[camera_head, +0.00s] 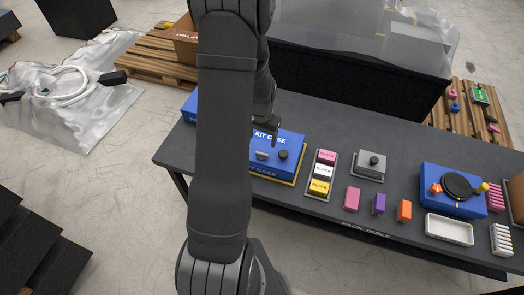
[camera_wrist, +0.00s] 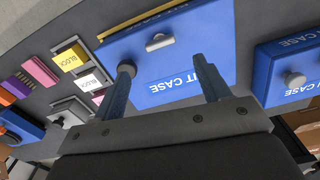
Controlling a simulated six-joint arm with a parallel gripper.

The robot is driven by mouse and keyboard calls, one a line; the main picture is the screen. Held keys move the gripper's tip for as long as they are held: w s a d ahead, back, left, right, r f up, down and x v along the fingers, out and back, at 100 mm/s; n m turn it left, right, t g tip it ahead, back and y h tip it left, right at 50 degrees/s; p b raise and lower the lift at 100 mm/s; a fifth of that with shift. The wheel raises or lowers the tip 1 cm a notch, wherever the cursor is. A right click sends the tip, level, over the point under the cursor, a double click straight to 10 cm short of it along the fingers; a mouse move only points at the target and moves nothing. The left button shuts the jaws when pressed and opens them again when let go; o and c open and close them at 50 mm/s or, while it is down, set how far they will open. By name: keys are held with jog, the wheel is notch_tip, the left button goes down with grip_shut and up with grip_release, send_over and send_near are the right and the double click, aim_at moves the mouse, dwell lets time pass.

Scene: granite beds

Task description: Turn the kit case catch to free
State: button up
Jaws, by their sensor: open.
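The blue kit case (camera_head: 292,140) lies on the dark table, its lid lettered KIT CASE. It also fills the middle of the wrist view (camera_wrist: 215,38). A short light grey bar, which looks like the catch (camera_wrist: 159,42), sits on the case near its yellow-edged side; it shows in the head view too (camera_head: 262,155). A dark round knob (camera_head: 283,154) stands beside it, and in the wrist view (camera_wrist: 127,68) it is at the left fingertip. My gripper (camera_wrist: 163,75) is open and empty over the case, its fingers apart from the bar. Whether a finger touches the knob, I cannot tell.
A second blue case with a knob (camera_wrist: 294,78) lies to the other side. A tray of labelled blocks (camera_head: 321,174) sits close by the kit case. Loose pink, purple and orange blocks, a grey lidded box (camera_head: 370,165) and a white tray (camera_head: 449,229) stand further right.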

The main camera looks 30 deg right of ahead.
aim_at(262, 153)
notch_tip(262, 153, down, 8)
jog(key=shift+f, duration=0.25)
jog(key=c, duration=1)
